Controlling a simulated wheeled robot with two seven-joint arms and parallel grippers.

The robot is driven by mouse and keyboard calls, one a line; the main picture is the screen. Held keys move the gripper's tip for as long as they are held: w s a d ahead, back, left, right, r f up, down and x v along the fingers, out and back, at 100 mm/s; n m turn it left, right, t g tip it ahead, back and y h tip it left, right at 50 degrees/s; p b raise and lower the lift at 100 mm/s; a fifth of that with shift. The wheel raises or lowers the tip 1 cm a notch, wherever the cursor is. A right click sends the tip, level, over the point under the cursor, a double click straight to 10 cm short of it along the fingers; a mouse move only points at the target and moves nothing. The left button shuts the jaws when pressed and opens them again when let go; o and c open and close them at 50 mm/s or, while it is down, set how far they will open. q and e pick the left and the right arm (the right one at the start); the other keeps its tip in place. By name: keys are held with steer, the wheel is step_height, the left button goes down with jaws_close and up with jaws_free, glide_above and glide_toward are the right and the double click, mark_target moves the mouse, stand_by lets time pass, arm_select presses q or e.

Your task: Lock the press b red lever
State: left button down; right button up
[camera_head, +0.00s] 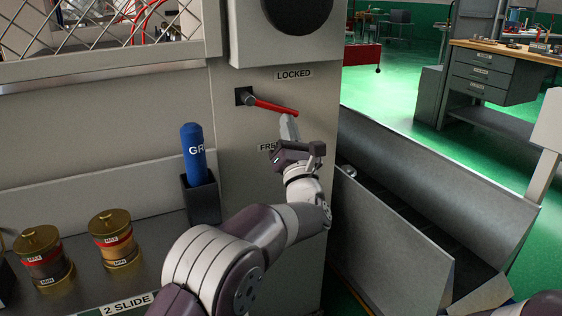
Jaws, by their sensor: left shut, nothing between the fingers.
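The red lever (275,105) sticks out of a dark square pivot on the pale press panel (225,140). It points right and slopes slightly down. I cannot tell whether the fingertips touch the lever. My right gripper is not in view.
Two brass-topped jars (115,240) sit on the shelf at lower left. A grey metal chute (430,190) lies right of the press. A workbench (500,62) stands behind.

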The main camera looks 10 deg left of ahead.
mark_target(296, 112)
arm_select(q)
steer(key=shift+w+d+r+n+g+y+b, duration=0.25)
steer(key=shift+r+n+y+b, duration=0.35)
steer(key=shift+n, duration=0.25)
steer(key=shift+w+d+r+n+g+y+b, duration=0.1)
steer(key=shift+d+r+n+g+y+b, duration=0.1)
steer(key=shift+r+n+y+b, duration=0.45)
steer(key=shift+w+d+r+n+g+y+b, duration=0.25)
steer(key=shift+n+y+b, duration=0.4)
steer(key=shift+n, duration=0.45)
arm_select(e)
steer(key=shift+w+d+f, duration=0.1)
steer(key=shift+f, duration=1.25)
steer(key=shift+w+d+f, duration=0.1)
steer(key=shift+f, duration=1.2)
arm_select(q)
steer(key=shift+r, duration=0.1)
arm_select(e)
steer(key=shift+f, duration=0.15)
